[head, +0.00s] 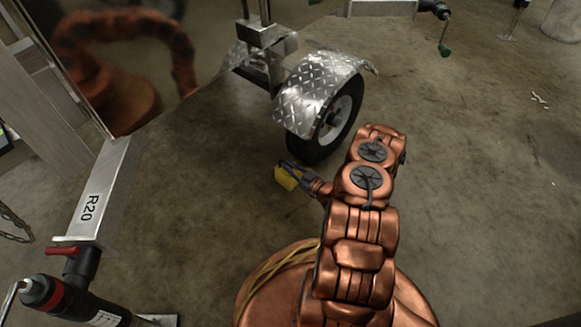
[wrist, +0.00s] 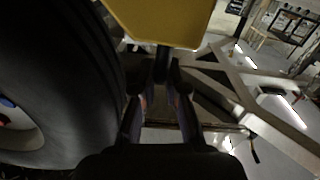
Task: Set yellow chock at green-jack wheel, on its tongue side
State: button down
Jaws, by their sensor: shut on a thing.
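My gripper (head: 295,172) is shut on the yellow chock (head: 285,179), low over the floor in front of the trailer wheel (head: 340,127). A small gap shows between chock and tyre in the head view; I cannot tell if the chock touches the floor. The wheel sits under a diamond-plate fender (head: 312,92). A jack with a green handle (head: 444,49) hangs at the end of a metal bar at the top right. In the wrist view the chock (wrist: 165,20) fills the top middle, above my fingers (wrist: 161,75), with the dark tyre (wrist: 65,85) on the left.
A second trailer bar marked R20 (head: 105,190) stands at the left, with a red-handled jack (head: 75,262) at the lower left. A shiny panel (head: 125,55) rises at the upper left. The concrete floor (head: 490,170) on the right is mostly clear.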

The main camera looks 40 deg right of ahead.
jog(key=shift+w+d+p, duration=0.2)
jog(key=shift+d+p, duration=0.15)
jog(key=shift+d, duration=0.65)
jog(key=c, duration=1.1)
grip_release()
jog(key=shift+c, duration=0.2)
jog(key=v, duration=1.2)
jog(key=shift+a, duration=0.1)
